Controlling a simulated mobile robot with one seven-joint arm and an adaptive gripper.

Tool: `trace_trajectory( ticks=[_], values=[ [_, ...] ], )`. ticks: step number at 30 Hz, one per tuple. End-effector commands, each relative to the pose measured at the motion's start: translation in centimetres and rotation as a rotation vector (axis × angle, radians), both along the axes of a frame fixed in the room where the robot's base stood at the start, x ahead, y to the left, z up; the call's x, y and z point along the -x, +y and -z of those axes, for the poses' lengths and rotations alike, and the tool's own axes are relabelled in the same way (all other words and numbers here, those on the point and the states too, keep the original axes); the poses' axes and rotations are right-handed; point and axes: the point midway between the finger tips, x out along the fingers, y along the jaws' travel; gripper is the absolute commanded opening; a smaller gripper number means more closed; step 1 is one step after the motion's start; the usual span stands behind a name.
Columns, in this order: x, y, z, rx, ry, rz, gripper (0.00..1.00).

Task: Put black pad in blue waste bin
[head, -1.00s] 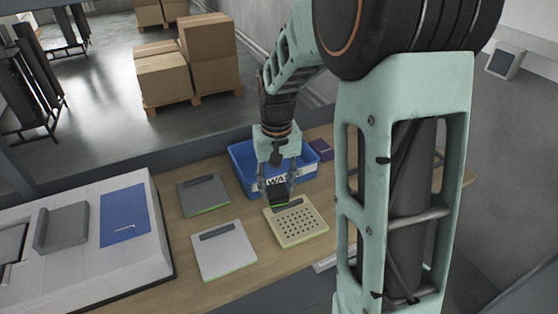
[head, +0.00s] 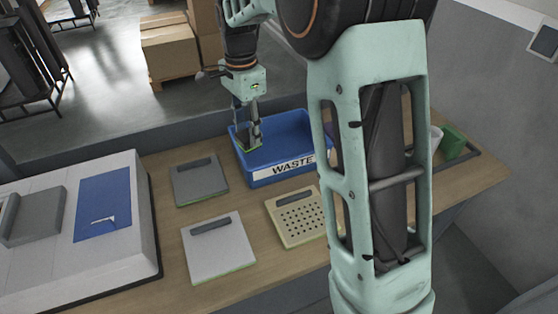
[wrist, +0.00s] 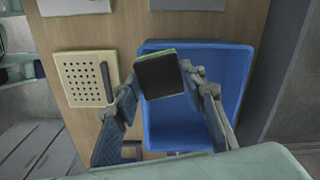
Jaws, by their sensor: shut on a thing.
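The blue waste bin (head: 300,160), labelled WASTE, stands open on the wooden table. It also shows in the wrist view (wrist: 180,130). My gripper (head: 249,134) is at the bin's left end in the head view. It is shut on the black pad (wrist: 160,77), a dark square with a green edge.
A beige perforated board (head: 298,222), a dark grey panel (head: 200,185) and a light grey panel (head: 218,252) lie on the table (head: 165,215). A white machine with a blue panel (head: 104,205) stands at left. A green cup (head: 452,142) is at right.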

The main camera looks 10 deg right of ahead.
Motion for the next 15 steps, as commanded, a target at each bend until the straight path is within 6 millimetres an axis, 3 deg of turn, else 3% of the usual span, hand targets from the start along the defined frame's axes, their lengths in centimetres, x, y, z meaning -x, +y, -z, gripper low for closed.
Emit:
trace_trajectory(
  ticks=[3, 9, 15],
  values=[
    [-0.6, 1.3, 0.3, 0.000, 0.000, 0.129, 0.16],
    [-1.0, 2.1, 0.0, 0.001, 0.000, 0.243, 0.16],
    [-2.7, -0.7, 1.3, 0.002, 0.004, 0.262, 0.16]
  ],
)
